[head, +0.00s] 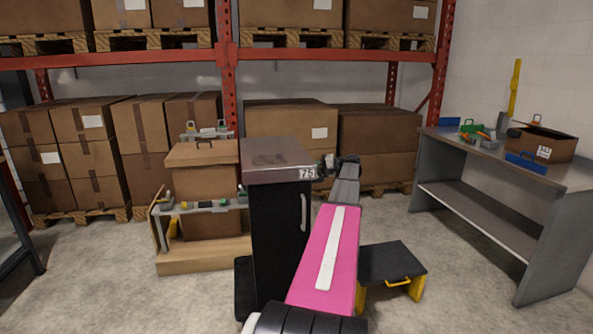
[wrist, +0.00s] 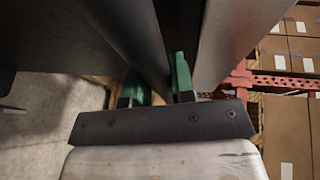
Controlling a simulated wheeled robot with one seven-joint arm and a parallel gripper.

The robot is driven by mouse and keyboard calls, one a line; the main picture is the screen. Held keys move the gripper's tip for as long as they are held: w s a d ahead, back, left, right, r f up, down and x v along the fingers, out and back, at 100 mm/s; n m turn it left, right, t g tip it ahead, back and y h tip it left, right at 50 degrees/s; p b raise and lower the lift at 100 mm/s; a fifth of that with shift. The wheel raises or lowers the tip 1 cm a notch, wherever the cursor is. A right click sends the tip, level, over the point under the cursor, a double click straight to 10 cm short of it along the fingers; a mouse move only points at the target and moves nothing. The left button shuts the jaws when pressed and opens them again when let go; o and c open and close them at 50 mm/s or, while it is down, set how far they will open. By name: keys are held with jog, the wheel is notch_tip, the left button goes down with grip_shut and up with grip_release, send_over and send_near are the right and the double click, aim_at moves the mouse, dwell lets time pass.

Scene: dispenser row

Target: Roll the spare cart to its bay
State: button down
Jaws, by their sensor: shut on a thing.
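A tall black cabinet (head: 278,230) with a grey top and a "75" label stands in the middle of the head view; I take it to be the spare cart. It has an upright handle on its front, and its base is partly cut off, so wheels do not show. My gripper (head: 326,166) is at its upper right side, partly hidden by my arm. In the wrist view my gripper (wrist: 157,88) has green fingers on either side of a dark bar-like part (wrist: 135,35), shut on it. Which part of the cabinet this is, I cannot tell. No marked bay is clear.
A wooden platform (head: 200,262) with a large box and rail stands close behind on the left. A low black step (head: 391,262) with yellow legs is to the right of my arm. A workbench (head: 492,160) with tools lines the right wall. Racks (head: 228,90) fill the back. Floor before the bench is clear.

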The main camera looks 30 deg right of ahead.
jog(key=shift+s+d, duration=0.25)
jog(key=shift+d, duration=0.5)
jog(key=shift+s+d, duration=0.25)
jog(key=shift+d, duration=0.5)
jog(key=shift+s+d, duration=0.25)
jog(key=shift+d, duration=0.5)
jog(key=c, duration=1)
grip_release()
jog(key=shift+d, duration=0.15)
jog(key=shift+s, duration=0.1)
jog(key=v, duration=1)
jog(key=shift+s+d+r, duration=0.15)
jog(key=shift+s+d, duration=0.1)
